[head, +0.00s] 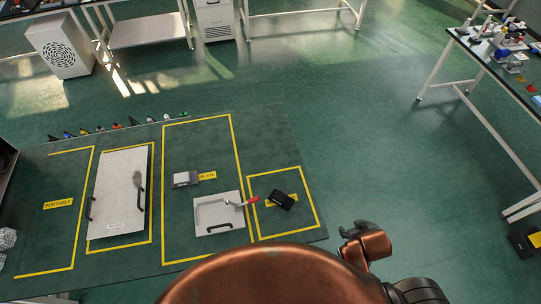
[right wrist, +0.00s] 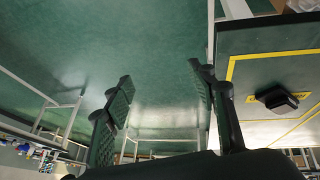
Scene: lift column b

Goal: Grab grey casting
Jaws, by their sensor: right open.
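The grey casting (head: 185,179) is a small blocky grey piece lying on the green table, left of the yellow PLATE label in the middle taped area. My right gripper (head: 357,229) is off the table's right edge, well to the right of the casting and apart from it. In the right wrist view its two dark fingers (right wrist: 162,82) are spread apart with nothing between them. The casting does not show in that view. My left gripper is not in view.
A white plate with a red-handled clamp (head: 219,213) lies just below the casting. A black block (head: 281,200) sits in the right taped square, also in the wrist view (right wrist: 277,99). A large white panel (head: 118,193) lies left. Small tools line the back edge.

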